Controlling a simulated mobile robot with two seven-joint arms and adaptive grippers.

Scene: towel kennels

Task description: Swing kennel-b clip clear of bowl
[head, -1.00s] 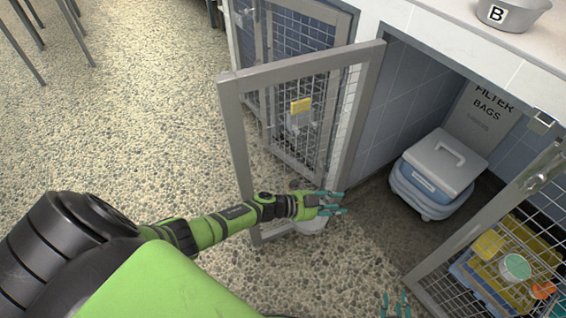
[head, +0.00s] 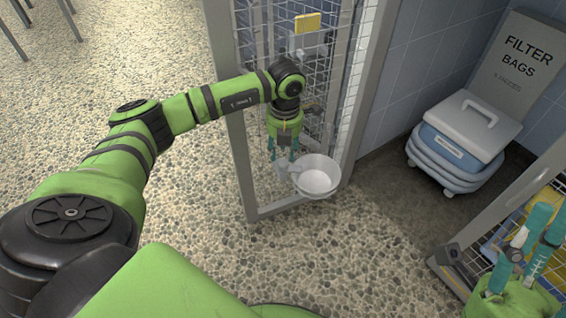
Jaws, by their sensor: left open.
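A pale metal bowl (head: 318,181) hangs low at the mesh door (head: 244,165) that stands open in the middle. A small grey piece (head: 287,170), which looks like the clip, sits at the bowl's left rim; whether it touches the rim I cannot tell. My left gripper (head: 283,155) points down just above this piece, open, with its teal fingers spread and nothing seen between them. My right gripper (head: 535,245) is at the lower right, in front of the right-hand mesh door; whether its fingers hold anything is unclear.
A yellow tag (head: 307,23) hangs on the middle door's mesh.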

